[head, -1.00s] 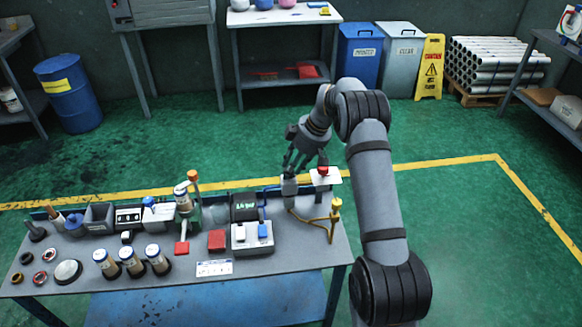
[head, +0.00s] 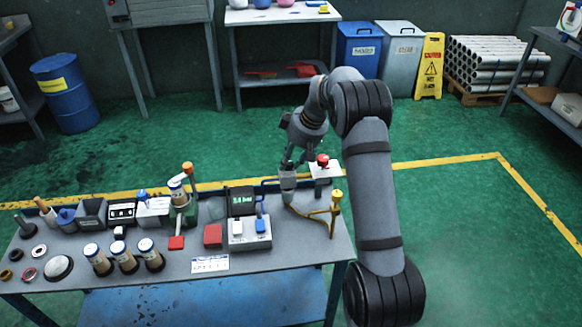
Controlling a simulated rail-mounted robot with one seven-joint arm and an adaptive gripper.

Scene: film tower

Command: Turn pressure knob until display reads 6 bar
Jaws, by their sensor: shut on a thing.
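A grey cylindrical regulator (head: 288,183) stands upright at the back right of the bench, with a yellow hose by its base. My gripper (head: 289,167) points down at its top and is shut there on what appears to be the pressure knob. The fingers cover the knob, so its shape and any marks are hidden. The display (head: 242,200) is a dark box left of the regulator with green characters, too small to read with certainty.
A red button on a white box (head: 325,168) stands close to the right of my gripper. A yellow-topped post (head: 336,197) is at the bench's right end. A device with white and blue switches (head: 249,232) sits before the display.

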